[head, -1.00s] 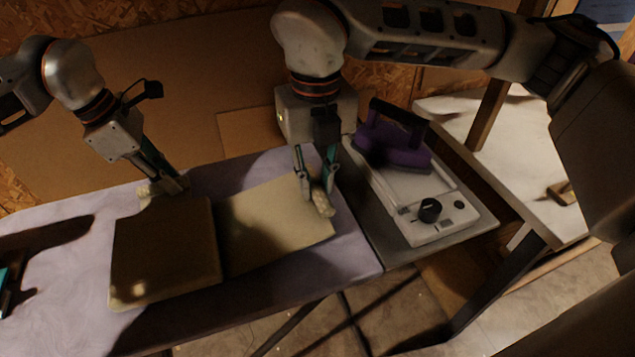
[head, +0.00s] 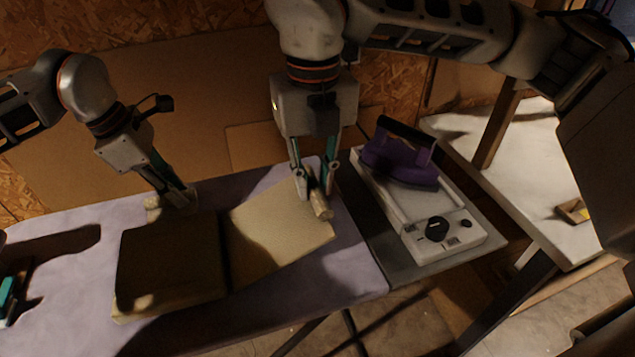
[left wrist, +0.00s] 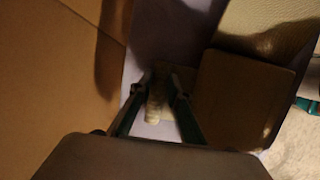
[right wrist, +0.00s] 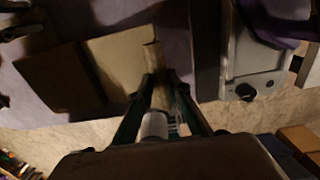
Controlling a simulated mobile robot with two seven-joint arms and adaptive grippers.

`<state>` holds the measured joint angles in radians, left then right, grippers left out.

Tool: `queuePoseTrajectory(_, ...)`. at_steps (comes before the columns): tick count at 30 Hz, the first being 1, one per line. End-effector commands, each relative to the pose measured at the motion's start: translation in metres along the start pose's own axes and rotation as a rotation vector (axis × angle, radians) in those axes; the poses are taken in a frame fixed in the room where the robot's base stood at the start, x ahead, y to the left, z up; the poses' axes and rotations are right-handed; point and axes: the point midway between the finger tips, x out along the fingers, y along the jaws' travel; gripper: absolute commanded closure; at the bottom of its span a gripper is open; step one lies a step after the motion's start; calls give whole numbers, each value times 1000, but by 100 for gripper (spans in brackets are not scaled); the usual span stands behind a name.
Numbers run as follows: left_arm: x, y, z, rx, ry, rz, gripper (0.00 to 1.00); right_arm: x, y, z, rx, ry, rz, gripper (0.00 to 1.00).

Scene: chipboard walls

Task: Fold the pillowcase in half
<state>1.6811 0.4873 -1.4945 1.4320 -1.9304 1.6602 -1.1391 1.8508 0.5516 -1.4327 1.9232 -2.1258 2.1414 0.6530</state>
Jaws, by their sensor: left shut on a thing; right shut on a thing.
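The pillowcase (head: 275,235) is pale yellow and lies on the lilac ironing board (head: 60,290). Its left part (head: 170,262) is in dark shadow and its right part is lit. My left gripper (head: 188,200) is shut on the far left corner, a bunched bit that also shows between the fingers in the left wrist view (left wrist: 155,103). My right gripper (head: 315,192) is shut on the right edge, where a rolled fold (head: 320,205) sticks out between the fingers. The right wrist view shows this rolled fold (right wrist: 157,90) between the fingers too.
A purple iron (head: 400,155) rests on a white station (head: 425,220) just right of the pillowcase. A chipboard wall (head: 90,20) stands behind. A white table (head: 545,150) is at the right. The board's left end is mostly clear.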

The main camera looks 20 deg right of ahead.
Motion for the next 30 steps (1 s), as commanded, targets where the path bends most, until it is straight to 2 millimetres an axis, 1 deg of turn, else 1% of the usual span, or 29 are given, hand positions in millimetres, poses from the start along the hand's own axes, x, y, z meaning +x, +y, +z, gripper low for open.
queuePoseTrajectory(1, 0, -1, 2, 2, -4, -2, 100, 0, 1, 0, -2, -2, 2, 94)
queuePoseTrajectory(7, 0, -1, 3, 3, -4, -2, 100, -3, 2, 1, -3, -3, 2, 94)
queuePoseTrajectory(16, -1, -2, 4, 4, -5, -2, 100, -23, 15, 1, -4, -5, 3, 94)
queuePoseTrajectory(25, -1, -2, 5, 5, -7, -3, 100, -24, 16, 1, -5, -3, 2, 94)
queuePoseTrajectory(30, -1, -2, 5, 6, -7, -4, 100, -31, 22, 1, -5, -5, 2, 94)
